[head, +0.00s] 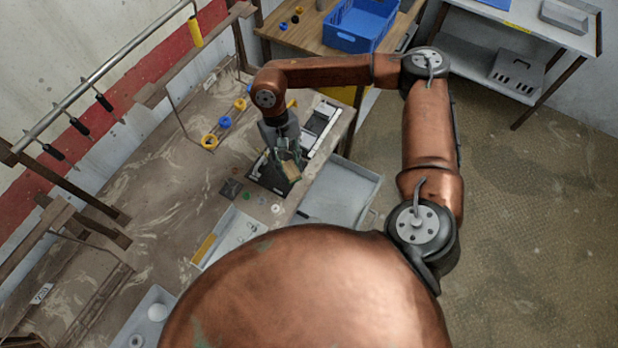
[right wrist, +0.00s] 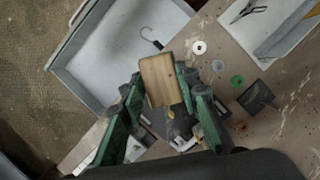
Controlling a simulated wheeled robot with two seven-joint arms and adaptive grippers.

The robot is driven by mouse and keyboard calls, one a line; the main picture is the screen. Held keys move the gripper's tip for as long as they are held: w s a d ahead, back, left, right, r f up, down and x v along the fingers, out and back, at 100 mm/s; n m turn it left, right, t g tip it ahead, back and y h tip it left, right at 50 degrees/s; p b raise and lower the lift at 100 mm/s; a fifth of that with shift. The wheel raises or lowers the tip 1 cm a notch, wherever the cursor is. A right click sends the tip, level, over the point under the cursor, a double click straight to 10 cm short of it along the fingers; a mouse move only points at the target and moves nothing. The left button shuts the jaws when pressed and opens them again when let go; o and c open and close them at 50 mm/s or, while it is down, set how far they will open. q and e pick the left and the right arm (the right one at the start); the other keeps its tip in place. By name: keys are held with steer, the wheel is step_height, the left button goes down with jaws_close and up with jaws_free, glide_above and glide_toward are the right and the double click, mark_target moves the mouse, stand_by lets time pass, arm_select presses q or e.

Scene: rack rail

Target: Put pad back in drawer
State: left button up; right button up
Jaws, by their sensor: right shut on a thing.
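A tan wooden block-like pad (right wrist: 162,80) sits between the green fingers of my right gripper (right wrist: 160,95), which is shut on it. In the head view, my right gripper (head: 286,160) holds the pad (head: 291,171) over the right edge of the workbench, beside the open grey drawer (head: 345,192). The pad is outside the drawer, as far as these views show. My left gripper is not in view.
Washers (right wrist: 199,47), a green ring (right wrist: 237,81) and a dark square piece (right wrist: 257,97) lie on the bench. A grey tray (head: 228,237) stands nearby. A blue crate (head: 362,24) stands on the back table. Open floor lies right of the drawer.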

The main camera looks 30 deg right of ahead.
steer(key=s+a+f+m+t+y+p, duration=0.25)
steer(key=s+f+m, duration=0.65)
steer(key=m, duration=0.8)
steer(key=s+d+m+t, duration=0.2)
steer(key=d+m+t, duration=0.25)
steer(key=m, duration=0.65)
steer(key=shift+m+g+h, duration=0.3)
steer(key=shift+m+h, duration=0.25)
steer(key=shift+m, duration=0.35)
steer(key=w+d+f, duration=0.2)
steer(key=d+f, duration=0.1)
steer(key=w+d+f+p, duration=0.1)
steer(key=w+d+f, duration=0.2)
steer(key=d, duration=0.1)
steer(key=w+d+f+p, duration=0.1)
steer(key=w+d+f, duration=0.2)
steer(key=shift+w+d+f, duration=0.15)
steer(key=shift+w+d, duration=0.05)
steer(key=shift+d, duration=0.1)
steer(key=shift+w+d+f, duration=0.25)
steer(key=shift+f, duration=0.25)
step_height(320, 180, down, 3)
steer(key=shift+d+p, duration=0.1)
steer(key=shift+p, duration=0.2)
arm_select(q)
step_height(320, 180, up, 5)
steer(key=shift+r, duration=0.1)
arm_select(e)
steer(key=shift+f, duration=0.2)
